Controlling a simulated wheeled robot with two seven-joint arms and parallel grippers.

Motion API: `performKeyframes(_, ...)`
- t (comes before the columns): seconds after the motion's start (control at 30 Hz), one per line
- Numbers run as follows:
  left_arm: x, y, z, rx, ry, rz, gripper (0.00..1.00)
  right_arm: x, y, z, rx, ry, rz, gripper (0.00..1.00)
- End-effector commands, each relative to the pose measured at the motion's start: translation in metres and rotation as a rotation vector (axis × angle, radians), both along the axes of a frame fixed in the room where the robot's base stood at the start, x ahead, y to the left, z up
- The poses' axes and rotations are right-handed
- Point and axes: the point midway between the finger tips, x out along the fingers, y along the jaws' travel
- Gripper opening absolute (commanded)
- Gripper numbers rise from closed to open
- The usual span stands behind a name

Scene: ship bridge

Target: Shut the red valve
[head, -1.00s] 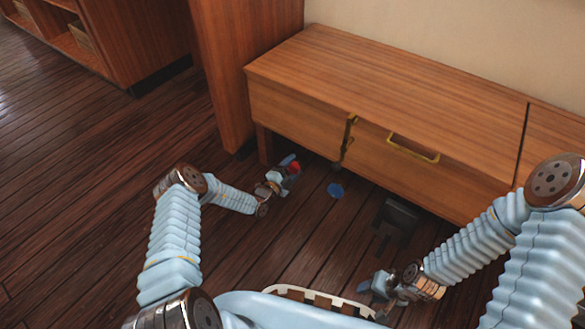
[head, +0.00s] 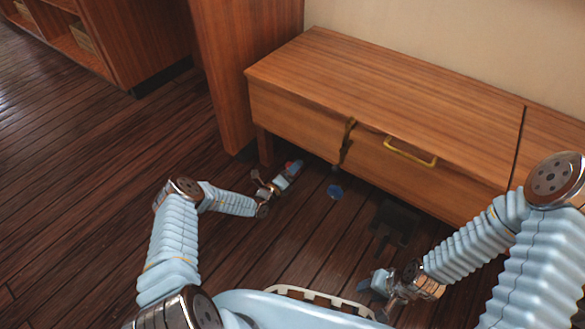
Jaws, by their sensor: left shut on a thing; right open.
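The red valve (head: 289,164) sits low beneath the front of the wooden bench. Only a small red patch of it shows, because my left gripper covers most of it. My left gripper (head: 292,169) is shut on the red valve. A blue valve-like round thing (head: 335,191) lies low to its right, apart from the gripper. My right gripper (head: 371,286) is open and empty, low in front of the bench and close to my body.
The wooden bench (head: 370,80) with a yellow handle (head: 411,152) overhangs the valve area. A dark object (head: 398,220) is at the floor under its front edge. A wooden upright panel (head: 222,80) stands left. The plank floor (head: 90,200) at left is clear.

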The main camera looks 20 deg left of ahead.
Motion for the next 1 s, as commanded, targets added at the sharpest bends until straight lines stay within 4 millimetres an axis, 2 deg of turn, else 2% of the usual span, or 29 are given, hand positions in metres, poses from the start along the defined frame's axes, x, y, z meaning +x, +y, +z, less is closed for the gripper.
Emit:
performKeyframes(0.7, -0.001, 0.000, 0.001, 0.636, -0.228, 0.000, 0.31, -0.001, 0.000, 0.029, 0.001, 0.006, 0.003, 0.43)
performKeyframes(1.0, -0.001, 0.000, 0.000, 0.855, -0.308, 0.000, 0.31, -0.001, -0.001, 0.037, -0.001, 0.003, 0.001, 0.43)
